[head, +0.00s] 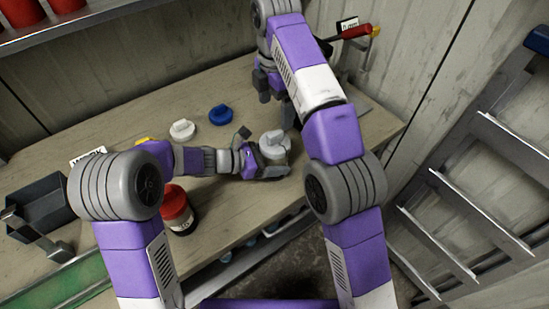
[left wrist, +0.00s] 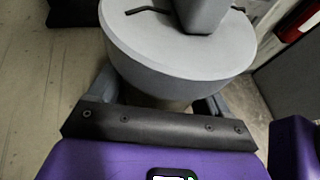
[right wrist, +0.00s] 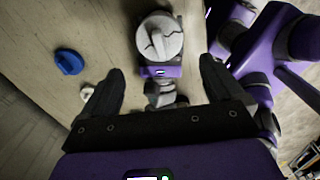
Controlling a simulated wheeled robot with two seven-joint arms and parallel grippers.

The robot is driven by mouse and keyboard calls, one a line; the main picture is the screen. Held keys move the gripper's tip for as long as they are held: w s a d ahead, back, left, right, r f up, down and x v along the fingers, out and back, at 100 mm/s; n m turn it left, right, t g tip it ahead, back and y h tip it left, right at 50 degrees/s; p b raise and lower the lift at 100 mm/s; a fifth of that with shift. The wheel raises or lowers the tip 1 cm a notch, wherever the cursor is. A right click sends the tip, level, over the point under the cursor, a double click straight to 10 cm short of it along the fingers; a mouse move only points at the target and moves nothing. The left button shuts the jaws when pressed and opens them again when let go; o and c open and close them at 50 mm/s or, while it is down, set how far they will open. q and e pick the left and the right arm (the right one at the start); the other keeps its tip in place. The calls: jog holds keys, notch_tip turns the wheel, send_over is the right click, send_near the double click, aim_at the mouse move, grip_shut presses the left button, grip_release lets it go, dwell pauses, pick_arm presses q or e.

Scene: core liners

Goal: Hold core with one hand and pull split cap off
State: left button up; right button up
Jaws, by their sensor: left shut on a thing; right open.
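The core stands upright on the bench, mostly hidden under its wide grey split cap (head: 274,145). My left gripper (head: 258,160) is shut around the core just below the cap. In the left wrist view the cap (left wrist: 150,60) fills the top, with a raised block handle and a dark crack beside it. In the right wrist view the cap (right wrist: 160,42) shows dark cracks on both sides of its handle. My right gripper (right wrist: 162,66) is open and empty, pointing at the cap from behind it in the head view (head: 275,106), apart from it.
A white cap (head: 182,129) and a blue cap (head: 221,114) lie on the bench (head: 120,120) to the left. A red-lidded jar (head: 175,203) stands near the front edge, a dark bin (head: 38,203) far left. A red-handled tool (head: 354,32) is at the wall.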

aim_at(276, 134)
jog(key=shift+o, duration=0.2)
jog(key=m, duration=0.3)
jog(key=shift+r+m, duration=0.1)
jog(key=shift+m, duration=0.2)
jog(key=m, duration=0.5)
jog(key=shift+s+r+m, duration=0.1)
jog(key=shift+r+m, duration=0.1)
jog(key=shift+m, duration=0.1)
jog(key=shift+s+d+f+m, duration=0.1)
jog(key=shift+f+m, duration=1.15)
jog(key=shift+f, duration=0.65)
jog(key=shift+w+a+f+m, duration=0.1)
jog(key=shift+f+m, duration=1.2)
jog(key=shift+f, duration=0.6)
jog(key=shift+s+d+f+m, duration=0.1)
jog(key=shift+f+m, duration=1.15)
jog(key=shift+f, duration=0.65)
jog(key=c, duration=1)
jog(key=shift+r, duration=3.55)
jog(key=shift+c, duration=0.2)
jog(key=shift+r, duration=0.2)
